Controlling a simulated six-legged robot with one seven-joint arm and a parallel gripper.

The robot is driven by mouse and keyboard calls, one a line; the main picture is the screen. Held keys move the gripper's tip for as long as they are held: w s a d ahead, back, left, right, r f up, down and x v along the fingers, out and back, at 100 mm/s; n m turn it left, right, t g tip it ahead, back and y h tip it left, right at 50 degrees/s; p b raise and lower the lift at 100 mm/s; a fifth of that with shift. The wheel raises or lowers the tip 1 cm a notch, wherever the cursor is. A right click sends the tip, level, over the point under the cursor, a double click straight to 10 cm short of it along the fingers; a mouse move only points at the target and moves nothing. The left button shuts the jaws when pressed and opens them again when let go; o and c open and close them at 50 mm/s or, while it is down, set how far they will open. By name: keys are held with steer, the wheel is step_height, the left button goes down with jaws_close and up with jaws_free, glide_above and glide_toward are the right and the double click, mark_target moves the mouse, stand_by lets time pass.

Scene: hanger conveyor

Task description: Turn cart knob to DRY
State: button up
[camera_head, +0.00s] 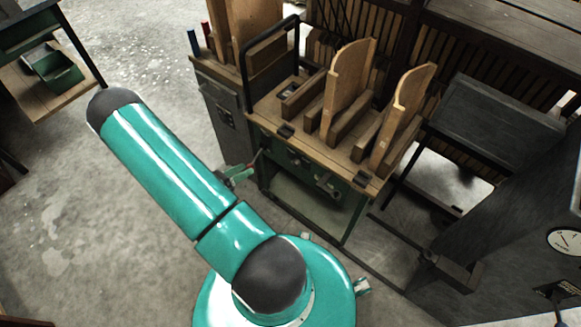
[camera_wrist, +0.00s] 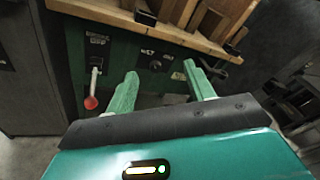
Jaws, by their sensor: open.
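The cart (camera_head: 268,118) has a wooden top and a dark green front panel. In the wrist view, a small round black knob (camera_wrist: 155,66) sits on that panel. A label that seems to read WET (camera_wrist: 148,52) is above it, and a pale label (camera_wrist: 178,76), too blurred to read, is to its lower right. I cannot tell where the knob points. My gripper (camera_wrist: 160,70) is open and empty. Its two green fingers lie left and right of the knob in the picture, seemingly short of the panel. In the head view my gripper (camera_head: 237,176) is partly hidden by my arm.
A lever with a red ball (camera_wrist: 91,102) hangs left of the knob under a label (camera_wrist: 97,40). A dark bar handle (camera_wrist: 218,70) is by the right finger. Wooden boards (camera_head: 350,85) stand on the cart. A dark cabinet with a gauge (camera_head: 566,241) is at right.

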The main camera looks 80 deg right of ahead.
mark_target(294, 165)
steer(key=s+f+n+t+h, duration=0.2)
steer(key=s+f+n, duration=0.45)
steer(key=f, duration=0.45)
steer(key=x, duration=1.4)
steer(key=shift+d+r, duration=0.15)
steer(key=shift+r, duration=0.2)
steer(key=c, duration=1)
